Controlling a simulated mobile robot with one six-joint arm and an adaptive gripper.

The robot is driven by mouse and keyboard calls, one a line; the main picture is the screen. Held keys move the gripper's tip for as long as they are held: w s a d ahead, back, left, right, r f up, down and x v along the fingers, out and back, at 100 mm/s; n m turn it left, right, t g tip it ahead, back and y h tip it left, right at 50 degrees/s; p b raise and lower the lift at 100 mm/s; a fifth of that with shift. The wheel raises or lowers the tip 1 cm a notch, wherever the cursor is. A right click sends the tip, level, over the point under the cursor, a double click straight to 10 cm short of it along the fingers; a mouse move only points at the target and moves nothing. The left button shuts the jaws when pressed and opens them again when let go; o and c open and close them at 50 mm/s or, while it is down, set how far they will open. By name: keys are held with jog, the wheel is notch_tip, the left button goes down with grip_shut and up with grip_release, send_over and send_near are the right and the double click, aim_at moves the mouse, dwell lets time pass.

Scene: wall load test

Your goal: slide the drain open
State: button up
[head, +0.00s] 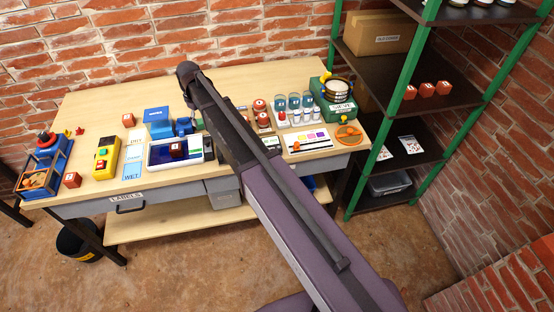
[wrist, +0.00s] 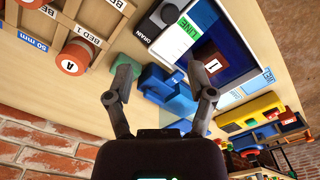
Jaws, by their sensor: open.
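The white-rimmed tray (head: 152,162) with a dark blue basin sits mid-table, left of my arm. A dark red block marked 1 (head: 176,148) is in it. In the wrist view the tray (wrist: 232,82) is at the upper right, with the block (wrist: 212,64) inside. The head view hides the fingers.
Blue objects (wrist: 160,88) lie beneath and between the fingers. A wooden rack with a red cylinder marked A (wrist: 72,58) is at the upper left. A yellow device (head: 105,157) stands left of the tray. A brick wall (head: 120,45) is behind the table.

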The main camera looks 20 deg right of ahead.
jog(key=shift+r+p, duration=1.85)
jog(key=shift+r, duration=0.3)
jog(key=s+d+f+m+b, duration=0.4)
jog(key=s+d, duration=0.7)
jog(key=s, duration=0.1)
jog(key=s+d+f+m+b, duration=0.4)
jog(key=s+d+f+b, duration=0.1)
jog(key=s+d, duration=0.6)
jog(key=shift+s, duration=0.65)
jog(key=w+a+r+n+t+y+p, duration=0.1)
jog(key=w+a+r+n+p, duration=0.2)
jog(key=w+a, duration=0.6)
jog(key=w+a+r+n+t+y+p, duration=0.2)
jog(key=w+a+r+n+p, duration=0.1)
jog(key=w+a, duration=0.6)
jog(key=shift+r+n, duration=0.85)
jog(key=shift+n, duration=0.15)
jog(key=shift+w+a+f, duration=0.1)
jog(key=shift+f, duration=0.1)
